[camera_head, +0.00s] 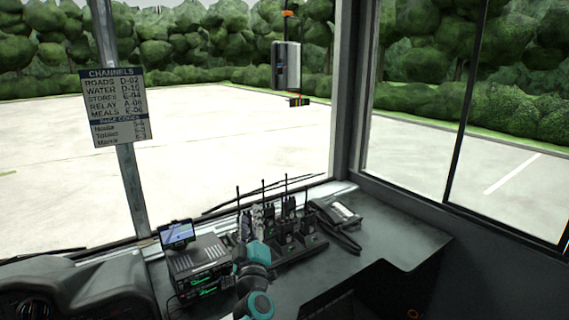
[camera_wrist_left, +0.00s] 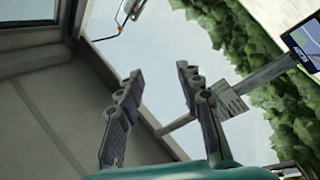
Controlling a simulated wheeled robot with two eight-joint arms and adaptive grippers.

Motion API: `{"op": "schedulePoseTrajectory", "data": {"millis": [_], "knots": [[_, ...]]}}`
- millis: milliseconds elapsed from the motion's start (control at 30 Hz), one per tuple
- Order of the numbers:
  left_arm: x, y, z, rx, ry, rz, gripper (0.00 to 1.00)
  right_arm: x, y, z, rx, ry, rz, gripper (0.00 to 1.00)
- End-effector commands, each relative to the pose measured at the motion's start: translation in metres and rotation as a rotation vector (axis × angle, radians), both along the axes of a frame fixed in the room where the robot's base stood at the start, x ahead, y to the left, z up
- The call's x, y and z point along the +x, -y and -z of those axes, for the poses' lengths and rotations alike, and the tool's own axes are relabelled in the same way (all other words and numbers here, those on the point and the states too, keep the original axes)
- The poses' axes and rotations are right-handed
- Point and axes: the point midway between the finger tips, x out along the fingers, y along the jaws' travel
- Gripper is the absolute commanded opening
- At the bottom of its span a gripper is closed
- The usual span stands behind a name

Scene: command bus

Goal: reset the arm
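My left arm is teal and grey and rises from the bottom middle of the head view. Its gripper (camera_head: 258,218) is in front of the radios on the desk, small and partly lost against them. In the left wrist view the two dark fingers of the left gripper (camera_wrist_left: 155,95) stand apart with nothing between them. Behind them are the window, a grey wall and a pillar. My right gripper shows in neither view.
Several handheld radios (camera_head: 285,226) stand in a charger rack (camera_head: 299,248) close to my left gripper. A desk phone (camera_head: 337,212) is right of them. A radio unit (camera_head: 198,264) with a small screen (camera_head: 177,234) is left. The desk's right part (camera_head: 400,238) is clear.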

Motion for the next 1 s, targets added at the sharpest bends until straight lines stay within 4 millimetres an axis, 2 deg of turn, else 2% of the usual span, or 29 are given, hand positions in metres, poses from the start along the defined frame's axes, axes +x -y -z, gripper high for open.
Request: {"op": "schedulePoseTrajectory", "data": {"millis": [67, 167, 267, 367, 500, 633, 700, 800, 1000], "knots": [[-0.023, 0.007, -0.004, 0.117, -0.073, 0.099, 0.36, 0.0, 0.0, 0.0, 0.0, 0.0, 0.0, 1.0], [-0.056, 0.016, 0.01, 0.264, -0.199, 0.213, 0.36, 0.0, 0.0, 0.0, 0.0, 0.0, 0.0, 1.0], [-0.097, 0.015, 0.043, 0.407, -0.357, 0.304, 0.36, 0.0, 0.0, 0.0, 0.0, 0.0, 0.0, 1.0], [-0.146, 0.002, 0.087, 0.533, -0.546, 0.368, 0.36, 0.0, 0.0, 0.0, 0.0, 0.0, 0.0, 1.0], [-0.223, -0.03, 0.154, 0.67, -0.828, 0.411, 0.36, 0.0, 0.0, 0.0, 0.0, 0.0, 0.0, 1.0], [-0.279, -0.06, 0.197, 0.737, -1.033, 0.413, 0.36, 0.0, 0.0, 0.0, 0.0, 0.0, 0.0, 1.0], [-0.301, -0.072, 0.212, 0.757, -1.11, 0.411, 0.36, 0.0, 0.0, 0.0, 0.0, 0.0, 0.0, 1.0], [-0.319, -0.082, 0.224, 0.772, -1.176, 0.405, 0.36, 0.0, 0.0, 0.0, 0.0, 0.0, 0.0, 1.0], [-0.326, -0.086, 0.228, 0.777, -1.204, 0.402, 0.36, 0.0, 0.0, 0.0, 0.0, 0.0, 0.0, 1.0]]}}
